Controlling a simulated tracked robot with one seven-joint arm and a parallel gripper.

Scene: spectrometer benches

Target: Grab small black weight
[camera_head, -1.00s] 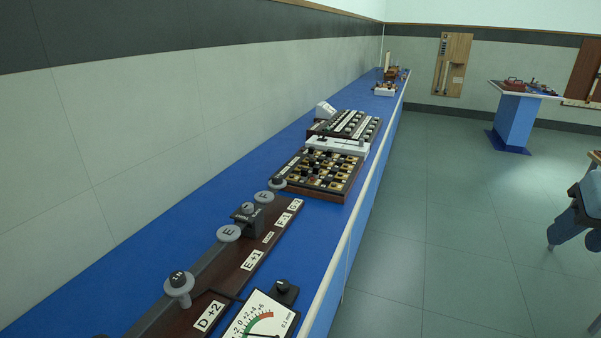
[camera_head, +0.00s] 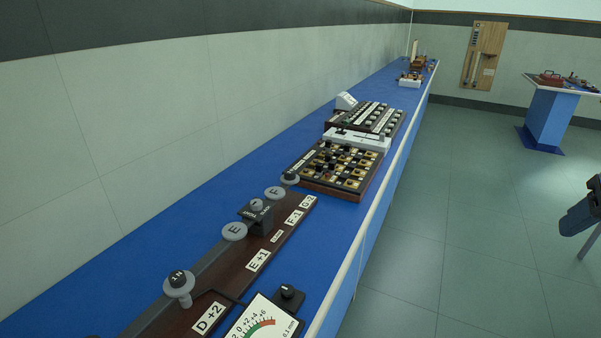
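Small black weights sit at a long dark wooden rail (camera_head: 285,232) marked D to G on the blue bench. A similar small black piece (camera_head: 290,176) is at the far end, beside the disc marked F (camera_head: 275,193). A black block (camera_head: 257,221) with a round top stands between discs E (camera_head: 234,231) and F. I cannot tell which piece is the named weight. My gripper is not in view.
A dial meter (camera_head: 262,322) and a black knob (camera_head: 288,297) stand at the near bench edge. A chequered board (camera_head: 337,169) and a white bar (camera_head: 357,141) lie farther along. A wall bounds the left; open floor (camera_head: 460,230) lies right.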

